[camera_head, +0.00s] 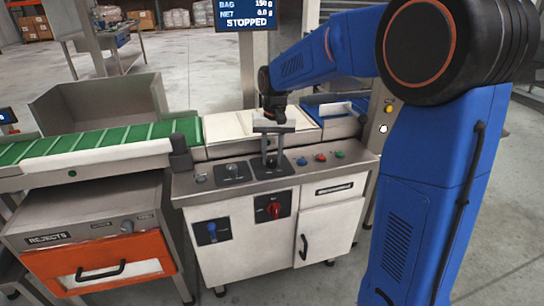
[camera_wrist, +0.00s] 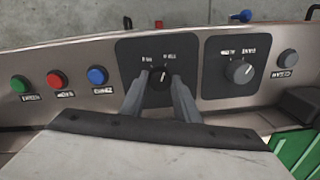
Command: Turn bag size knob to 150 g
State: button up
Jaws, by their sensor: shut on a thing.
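The bag size knob (camera_wrist: 160,76) is a small dark dial with a pale pointer mark on a black plate in the wrist view. The printed labels around it are too small to read surely. My gripper (camera_wrist: 161,80) has one finger on each side of the knob and is shut on it. In the head view my gripper (camera_head: 271,162) points down at a black plate (camera_head: 286,171) on the sloped console, and its fingers hide most of the knob. The display (camera_head: 245,14) reads BAG 150 g, NET 0.0 g and STOPPED.
A second grey knob (camera_wrist: 240,71) sits beside this one. Red (camera_wrist: 56,80), green (camera_wrist: 20,84) and blue (camera_wrist: 97,76) buttons line the other side. A green belt (camera_head: 90,146) runs behind the console, and an orange rejects drawer (camera_head: 70,264) stands at left.

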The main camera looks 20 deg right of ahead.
aim_at(275, 160)
jog(key=shift+m, duration=0.7)
jog(key=o, duration=1)
jog(key=shift+o, duration=0.2)
notch_tip(275, 160, up, 17)
jog(key=shift+d+r, duration=0.2)
jog(key=shift+d, duration=0.15)
jog(key=shift+s, duration=0.2)
jog(key=s+d+f+n+t, duration=0.1)
jog(key=s+d+f, duration=0.1)
jog(key=s, duration=0.7)
jog(key=s+d+f+n+t, duration=0.1)
jog(key=s+d+f, duration=0.1)
jog(key=s, duration=0.7)
jog(key=s+d+f+n+t, duration=0.2)
jog(key=s+f, duration=0.9)
jog(key=s, duration=0.4)
jog(key=shift+f+t+h, duration=0.3)
jog(key=shift+f, duration=0.05)
